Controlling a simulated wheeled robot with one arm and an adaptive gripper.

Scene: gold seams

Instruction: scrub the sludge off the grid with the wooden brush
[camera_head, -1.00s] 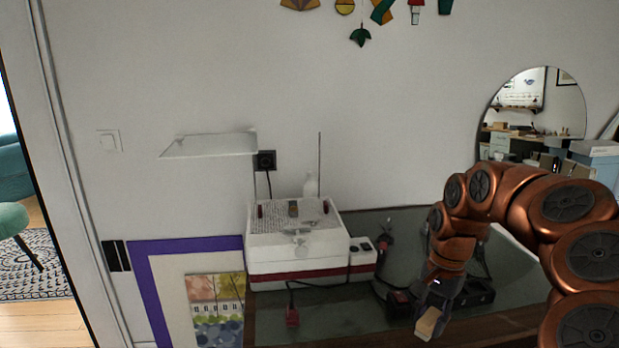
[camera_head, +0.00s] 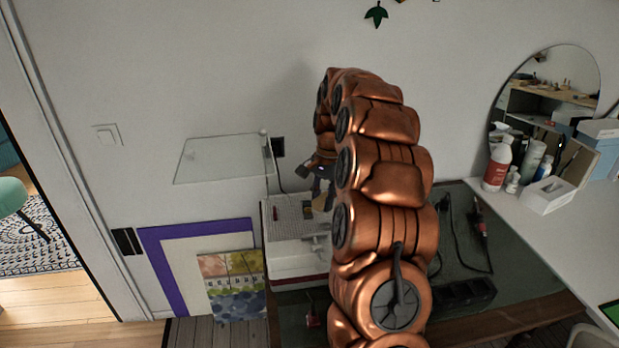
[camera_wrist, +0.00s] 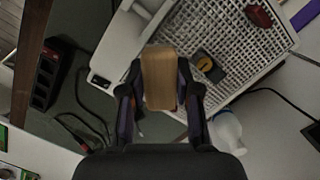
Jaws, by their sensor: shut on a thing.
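My gripper (camera_wrist: 160,95) is shut on the wooden brush (camera_wrist: 159,75), a plain light-brown block in the wrist view. The white grid (camera_wrist: 240,45) forms the top of a white box and lies below and beyond the brush. A dark red lump (camera_wrist: 258,15) and a dark patch with a yellow spot (camera_wrist: 209,66) lie on the grid; I cannot tell which is sludge. In the head view my gripper (camera_head: 322,186) is over the back right of the grid (camera_head: 284,216), and my arm hides its right side. I cannot tell whether the brush touches the grid.
A clear panel (camera_head: 222,160) sticks out above the box at the left. A white bottle (camera_wrist: 227,131) stands beside the box. A power strip (camera_wrist: 47,78) and cables lie on the dark table. The white desk (camera_head: 545,225) at right carries bottles and a mirror.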

